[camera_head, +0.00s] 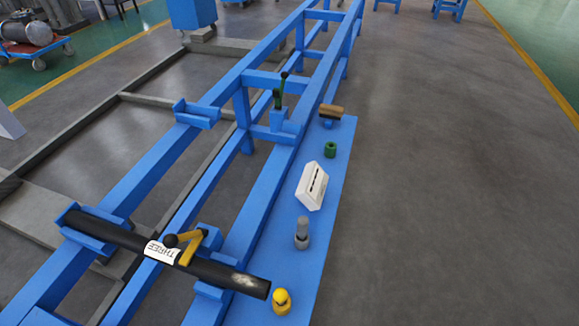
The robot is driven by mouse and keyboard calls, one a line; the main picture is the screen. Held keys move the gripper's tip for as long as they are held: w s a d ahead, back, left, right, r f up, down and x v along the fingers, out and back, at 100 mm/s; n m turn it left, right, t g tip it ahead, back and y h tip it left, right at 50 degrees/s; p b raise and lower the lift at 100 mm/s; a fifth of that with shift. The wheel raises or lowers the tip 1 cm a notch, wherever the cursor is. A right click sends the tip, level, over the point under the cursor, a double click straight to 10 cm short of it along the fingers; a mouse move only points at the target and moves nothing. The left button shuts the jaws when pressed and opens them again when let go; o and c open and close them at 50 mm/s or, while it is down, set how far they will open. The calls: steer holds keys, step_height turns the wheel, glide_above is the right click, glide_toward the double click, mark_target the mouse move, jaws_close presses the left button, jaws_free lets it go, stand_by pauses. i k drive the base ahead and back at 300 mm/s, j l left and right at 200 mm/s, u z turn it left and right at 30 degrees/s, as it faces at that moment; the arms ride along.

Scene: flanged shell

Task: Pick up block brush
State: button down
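The block brush appears to be the small brown block (331,111) with a darker end, lying at the far end of the blue side shelf (334,190). It sits close to the blue frame rail, with a small blue piece just below it. Its bristles are too small to make out. My gripper is not in view.
Along the shelf, nearer than the brush, are a green ring-like part (330,149), a white slotted box (311,187), a grey cylinder (302,233) and a yellow part (281,301). A black pipe (225,274) lies across the blue frame. Open grey floor (450,180) is at right.

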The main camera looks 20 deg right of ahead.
mark_target(328, 111)
steer(key=i+l+u, duration=0.1)
steer(key=i+l, duration=0.2)
steer(key=i+l+u, duration=0.1)
steer(key=i+l, duration=0.2)
steer(key=l, duration=0.2)
steer(key=i+l+u, duration=0.1)
steer(key=i+l, duration=0.2)
steer(key=i+l+u, duration=0.1)
steer(key=i+l, duration=0.65)
steer(key=l, duration=0.15)
steer(key=i, duration=0.2)
steer(key=j+u, duration=0.05)
